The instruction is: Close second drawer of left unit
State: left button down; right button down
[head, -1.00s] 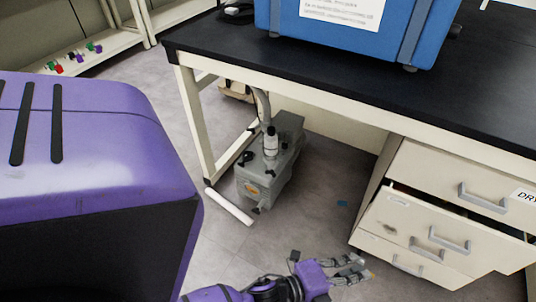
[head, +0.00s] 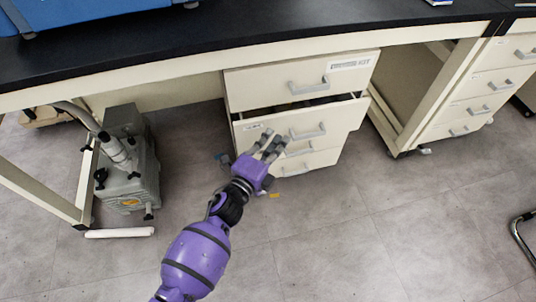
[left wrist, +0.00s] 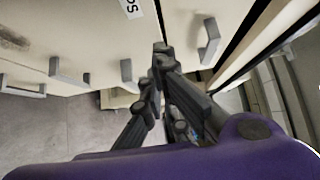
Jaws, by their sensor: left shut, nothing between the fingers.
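The left drawer unit (head: 245,85) stands under the black bench in the head view. Its second drawer (head: 340,118) is pulled out a little, with a dark gap above its front and a grey handle (head: 308,132). The top drawer and the lower drawer look shut. My left gripper (head: 270,145) is shut and empty, in front of the left part of the second drawer's front and left of its handle. I cannot tell whether it touches. The left wrist view shows the fingers (left wrist: 160,50) close together by cream drawer fronts with grey handles. My right gripper is out of view.
A grey vacuum pump (head: 130,170) stands on the floor at left, with a white tube (head: 119,232) lying before it. Another drawer unit (head: 470,100) stands at right.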

aim_at(266, 121)
pick_arm(q)
jog(key=shift+w+a, duration=0.25)
jog(key=shift+w, duration=0.35)
jog(key=shift+w+a, duration=0.25)
jog(key=shift+w, duration=0.35)
jog(key=w, duration=0.2)
jog(key=w+a+b, duration=0.1)
jog(key=w, duration=0.1)
jog(key=shift+w+a+f, duration=0.1)
jog(key=shift+w+a, duration=0.05)
jog(key=shift+a, duration=0.05)
jog(key=shift+w+a, duration=0.15)
jog(key=shift+w, duration=0.1)
jog(key=shift+r, duration=0.2)
